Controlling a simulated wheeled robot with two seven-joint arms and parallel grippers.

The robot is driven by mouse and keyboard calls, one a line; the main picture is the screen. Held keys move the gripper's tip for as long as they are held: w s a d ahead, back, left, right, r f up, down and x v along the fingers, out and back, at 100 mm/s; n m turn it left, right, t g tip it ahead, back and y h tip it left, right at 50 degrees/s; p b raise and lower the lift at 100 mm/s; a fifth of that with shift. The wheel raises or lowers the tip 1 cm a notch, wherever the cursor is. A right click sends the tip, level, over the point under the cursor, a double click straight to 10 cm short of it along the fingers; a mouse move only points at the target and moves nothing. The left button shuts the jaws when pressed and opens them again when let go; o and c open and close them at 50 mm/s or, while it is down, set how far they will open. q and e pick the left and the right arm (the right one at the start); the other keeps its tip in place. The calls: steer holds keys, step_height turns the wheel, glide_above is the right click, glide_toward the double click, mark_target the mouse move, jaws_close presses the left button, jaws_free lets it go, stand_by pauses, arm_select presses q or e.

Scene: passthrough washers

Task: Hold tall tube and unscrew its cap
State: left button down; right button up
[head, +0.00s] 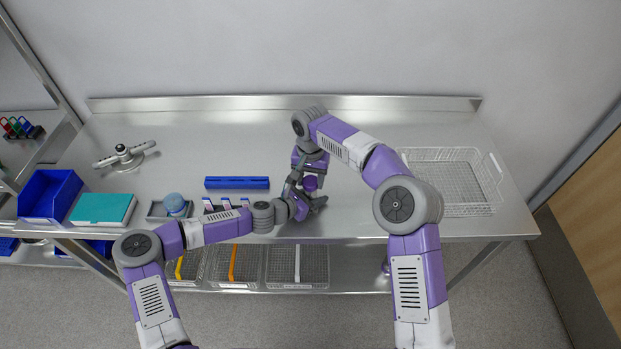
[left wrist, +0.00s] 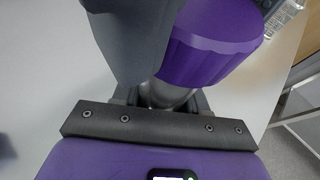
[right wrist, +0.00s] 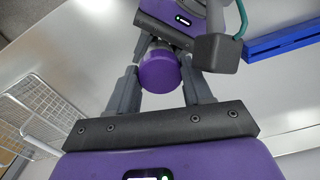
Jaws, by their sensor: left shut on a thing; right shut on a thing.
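The tall tube's purple cap (head: 310,183) is between my two grippers above the table's front part. It is large in the left wrist view (left wrist: 215,40), with a short grey part of the tube (left wrist: 168,95) below it. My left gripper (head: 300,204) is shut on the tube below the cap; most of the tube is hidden. My right gripper (right wrist: 160,72) comes from above and is shut on the cap, a finger on each side. Whether the cap has turned or come loose from the tube cannot be told.
A blue rack (head: 237,183) lies left of the grippers on the steel table (head: 240,130). A wire basket (head: 450,180) stands right.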

arm_select(q)
steer(key=shift+a+f, duration=0.1)
steer(key=shift+f, duration=0.15)
arm_select(e)
steer(key=o, duration=1.2)
steer(key=shift+c, duration=0.2)
steer(key=shift+r, duration=2.25)
arm_select(q)
steer(key=c, duration=0.5)
jaws_free()
steer(key=shift+r, duration=0.15)
